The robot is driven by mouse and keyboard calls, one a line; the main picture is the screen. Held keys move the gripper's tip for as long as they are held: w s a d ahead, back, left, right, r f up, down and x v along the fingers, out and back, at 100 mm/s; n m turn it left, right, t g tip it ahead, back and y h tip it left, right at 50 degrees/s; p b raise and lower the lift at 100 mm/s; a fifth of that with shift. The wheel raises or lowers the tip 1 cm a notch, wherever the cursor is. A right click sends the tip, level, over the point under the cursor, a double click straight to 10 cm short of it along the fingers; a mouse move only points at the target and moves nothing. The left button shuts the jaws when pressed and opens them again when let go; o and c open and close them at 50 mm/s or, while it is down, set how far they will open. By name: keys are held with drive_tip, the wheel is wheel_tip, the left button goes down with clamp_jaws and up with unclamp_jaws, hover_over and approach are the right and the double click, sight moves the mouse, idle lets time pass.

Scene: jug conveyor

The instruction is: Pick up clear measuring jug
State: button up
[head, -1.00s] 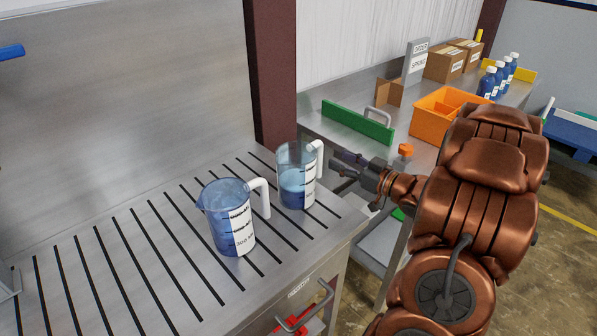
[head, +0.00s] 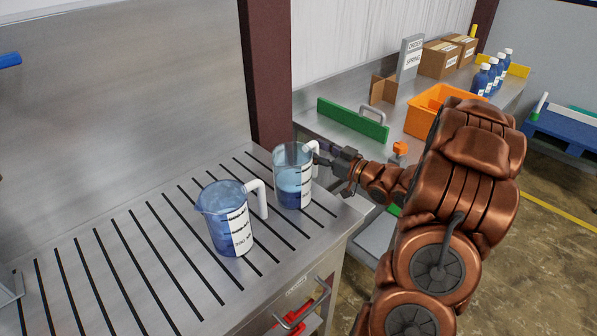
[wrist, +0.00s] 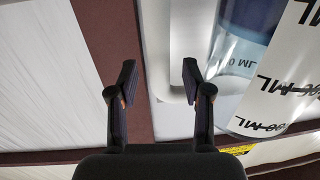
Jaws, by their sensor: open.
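The clear measuring jug (head: 291,161) stands upright at the back right of the slatted steel bench, with blue liquid in its lower part. Its white handle (head: 315,150) faces right. My gripper (head: 325,163) is at that handle, coming from the right. In the wrist view my gripper (wrist: 160,78) is open, and the white handle (wrist: 166,50) shows between its two fingers. The jug wall with black printed marks (wrist: 285,75) is to the right. I cannot tell whether the fingers touch the handle.
A blue-tinted jug (head: 222,212) with a white handle stands in front and left of the clear one. A dark red post (head: 268,75) rises behind. Right of it are a green block with a handle (head: 352,120), an orange bin (head: 425,112), boxes and bottles.

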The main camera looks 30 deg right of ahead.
drive_tip(key=shift+w+a, duration=0.15)
drive_tip(key=shift+w, duration=0.25)
drive_tip(key=shift+c, duration=0.2)
clamp_jaws()
idle(0.4)
